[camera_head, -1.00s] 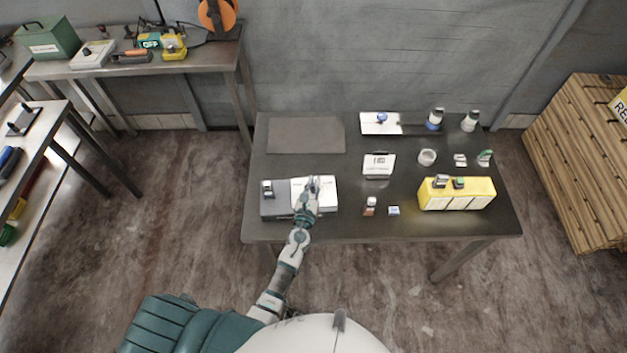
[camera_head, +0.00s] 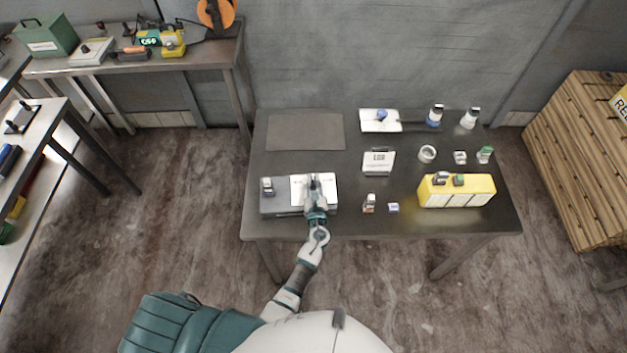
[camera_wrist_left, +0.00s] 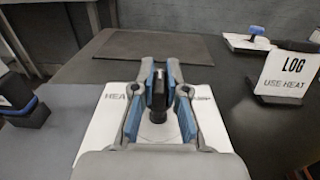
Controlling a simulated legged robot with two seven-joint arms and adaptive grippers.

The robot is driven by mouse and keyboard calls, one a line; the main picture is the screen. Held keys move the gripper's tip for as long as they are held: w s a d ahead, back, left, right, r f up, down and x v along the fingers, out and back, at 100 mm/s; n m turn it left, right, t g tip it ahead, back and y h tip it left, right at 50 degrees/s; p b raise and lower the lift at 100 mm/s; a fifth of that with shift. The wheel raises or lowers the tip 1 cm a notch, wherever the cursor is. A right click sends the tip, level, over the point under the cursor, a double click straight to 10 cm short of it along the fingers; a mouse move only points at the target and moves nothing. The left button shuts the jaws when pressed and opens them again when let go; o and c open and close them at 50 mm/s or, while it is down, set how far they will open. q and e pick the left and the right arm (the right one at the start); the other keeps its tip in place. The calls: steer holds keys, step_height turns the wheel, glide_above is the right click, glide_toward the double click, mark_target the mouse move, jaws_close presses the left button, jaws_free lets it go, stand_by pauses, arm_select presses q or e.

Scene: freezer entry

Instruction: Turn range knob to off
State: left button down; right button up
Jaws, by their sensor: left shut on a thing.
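The range knob (camera_wrist_left: 158,108) is a small black knob standing on a white panel (camera_wrist_left: 97,135) whose printed label is partly hidden. My left gripper (camera_wrist_left: 158,92) is shut on the knob, with its blue-padded fingers on either side of it. In the head view my left gripper (camera_head: 315,183) is over the white panel on the right half of a grey box (camera_head: 284,210), and it hides the knob there. The mark that the knob points to cannot be made out. My right gripper is not in view.
A second dark knob (camera_head: 267,186) stands on the box's left part. A LOG card (camera_head: 378,161), a white ring (camera_head: 427,154), a yellow case (camera_head: 456,196) and small bottles stand to the right. A flat dark mat (camera_head: 305,131) lies behind the box.

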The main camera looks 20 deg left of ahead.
arm_select(q)
steer(key=c, duration=1.2)
jaws_free()
steer(key=shift+d, duration=0.1)
steer(key=v, duration=1.2)
